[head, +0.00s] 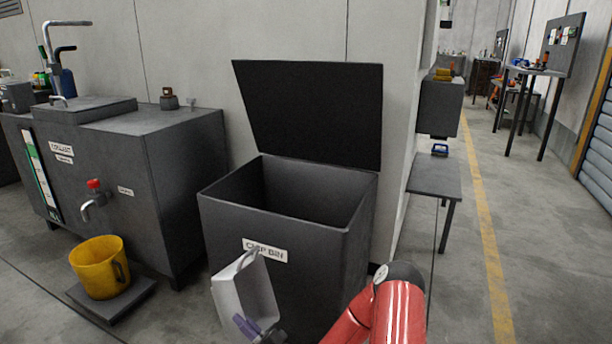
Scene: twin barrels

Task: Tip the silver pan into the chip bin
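The silver pan (231,300) is at the bottom centre of the head view, in front of the chip bin. It is tilted up steeply on its side; its contents, if any, cannot be made out. My gripper (250,326), with purple parts, is at the pan's lower right edge and appears to hold it there. The fingertips are small and partly hidden. The chip bin (225,226) is a dark grey box with a "CHIP BIN" label. Its lid (315,110) stands open at the back, and its inside looks dark and empty. The pan's upper corner overlaps the label in the picture.
A grey coolant tank (165,160) with a red-handled tap stands left of the bin. A yellow bucket (98,270) sits on a low platform (125,300) below the tap. A wall edge and a low grey table (436,175) are to the right. Open floor lies further right.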

